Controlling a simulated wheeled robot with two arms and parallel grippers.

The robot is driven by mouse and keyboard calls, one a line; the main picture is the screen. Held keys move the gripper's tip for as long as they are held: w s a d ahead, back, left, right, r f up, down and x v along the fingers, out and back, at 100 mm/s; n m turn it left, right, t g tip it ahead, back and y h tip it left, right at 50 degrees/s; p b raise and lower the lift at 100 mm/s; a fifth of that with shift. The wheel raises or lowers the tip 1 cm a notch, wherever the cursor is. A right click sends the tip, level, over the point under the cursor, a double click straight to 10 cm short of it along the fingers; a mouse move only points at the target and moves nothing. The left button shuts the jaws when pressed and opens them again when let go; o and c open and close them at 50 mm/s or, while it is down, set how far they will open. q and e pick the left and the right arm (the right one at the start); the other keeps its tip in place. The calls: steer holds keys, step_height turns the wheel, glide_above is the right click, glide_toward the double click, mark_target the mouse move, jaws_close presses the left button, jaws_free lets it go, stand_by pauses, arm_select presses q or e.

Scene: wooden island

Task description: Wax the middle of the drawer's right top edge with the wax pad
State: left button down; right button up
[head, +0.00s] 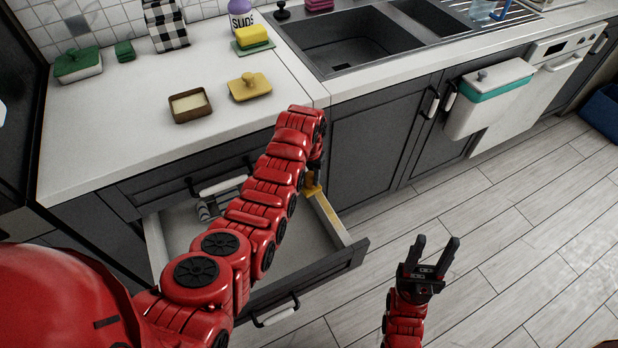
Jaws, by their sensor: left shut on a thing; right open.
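The drawer (352,258) stands open below the counter. Its right top edge (345,236) runs from the cabinet to the drawer front, with a yellow strip (328,211) along part of it. My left gripper (315,178) points down at this edge, shut on the yellow wax pad (310,188). The pad is at the far end of the strip; I cannot tell whether it touches the edge. My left arm hides part of the drawer and most of the gripper. My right gripper (435,258) is open and empty above the floor, right of the drawer.
On the counter (130,143) are a brown dish (190,105) with pale contents, a yellow knobbed lid (249,87), a green-and-white dish (78,65) and a sponge (252,36). The sink (350,42) is behind. A lidded bin (488,98) hangs on the cabinet.

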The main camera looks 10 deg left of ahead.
arm_select(q)
steer(key=shift+w+d+f+b, duration=0.15)
steer(key=shift+w+d+b, duration=0.05)
steer(key=shift+d+b, duration=0.15)
steer(key=shift+w, duration=0.1)
steer(key=shift+w+d+b, duration=0.15)
steer(key=shift+d+b, duration=0.05)
steer(key=shift+b, duration=0.1)
steer(key=shift+w+d+f+b, duration=0.1)
steer(key=shift+w+d+b, duration=0.25)
steer(key=shift+b, duration=0.4)
steer(key=shift+w+d+r+b, duration=0.2)
steer(key=shift+d+b, duration=0.4)
